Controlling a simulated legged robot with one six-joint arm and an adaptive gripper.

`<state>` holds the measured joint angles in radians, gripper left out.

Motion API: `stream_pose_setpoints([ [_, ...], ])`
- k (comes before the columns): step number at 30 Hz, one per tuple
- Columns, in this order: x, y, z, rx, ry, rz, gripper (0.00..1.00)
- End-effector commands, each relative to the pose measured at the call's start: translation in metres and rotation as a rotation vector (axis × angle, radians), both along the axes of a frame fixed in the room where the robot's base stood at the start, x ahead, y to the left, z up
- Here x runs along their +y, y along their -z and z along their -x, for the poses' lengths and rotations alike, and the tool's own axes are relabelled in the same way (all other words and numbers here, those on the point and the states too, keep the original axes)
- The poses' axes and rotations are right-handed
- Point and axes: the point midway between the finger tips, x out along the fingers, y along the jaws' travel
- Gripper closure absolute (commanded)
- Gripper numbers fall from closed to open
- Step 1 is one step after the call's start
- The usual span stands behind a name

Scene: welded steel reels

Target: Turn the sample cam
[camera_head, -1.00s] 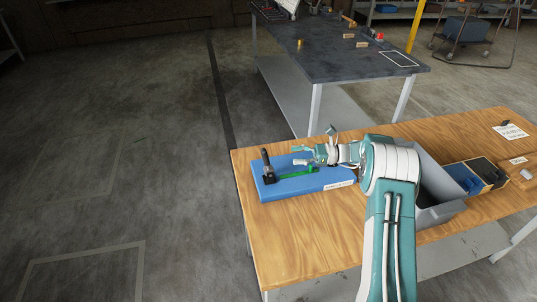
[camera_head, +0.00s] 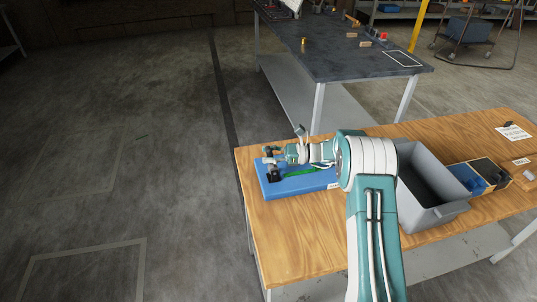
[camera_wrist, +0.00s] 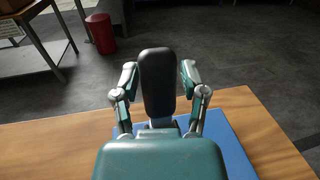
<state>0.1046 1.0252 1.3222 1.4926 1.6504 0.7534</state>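The sample cam is a blue base plate (camera_head: 300,186) on the wooden table, with a green part (camera_head: 300,171) and a dark block (camera_head: 274,176) on it. Its upright black handle (camera_wrist: 158,90) stands between my fingers in the wrist view. My gripper (camera_head: 270,155) is over the plate's left end in the head view, reaching in from the right. In the wrist view my gripper (camera_wrist: 158,74) is open, one finger on each side of the handle, with narrow gaps showing. In the head view my fingers cover most of the handle.
A grey bin (camera_head: 445,212) stands right of my arm on the wooden table (camera_head: 300,250). A divided box (camera_head: 485,176) and paper labels lie farther right. A dark workbench (camera_head: 345,65) stands behind. A red bin (camera_wrist: 100,33) is on the floor in the wrist view.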

Motion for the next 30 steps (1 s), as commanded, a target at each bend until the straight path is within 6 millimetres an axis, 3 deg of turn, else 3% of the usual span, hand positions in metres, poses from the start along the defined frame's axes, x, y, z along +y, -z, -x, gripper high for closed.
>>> stream_pose_setpoints([
  [1, 0.0, 0.0, 0.0, 0.0, 0.0, 0.0, 0.82],
  [2, -0.001, 0.0, 0.0, 0.0, 0.0, 0.0, 0.96],
  [3, -0.001, 0.0, 0.0, 0.0, 0.0, 0.0, 1.0],
  [17, 0.002, 0.0, 0.0, -0.012, 0.003, 0.054, 1.0],
  [30, 0.025, 0.008, 0.004, -0.083, 0.002, 0.384, 1.0],
])
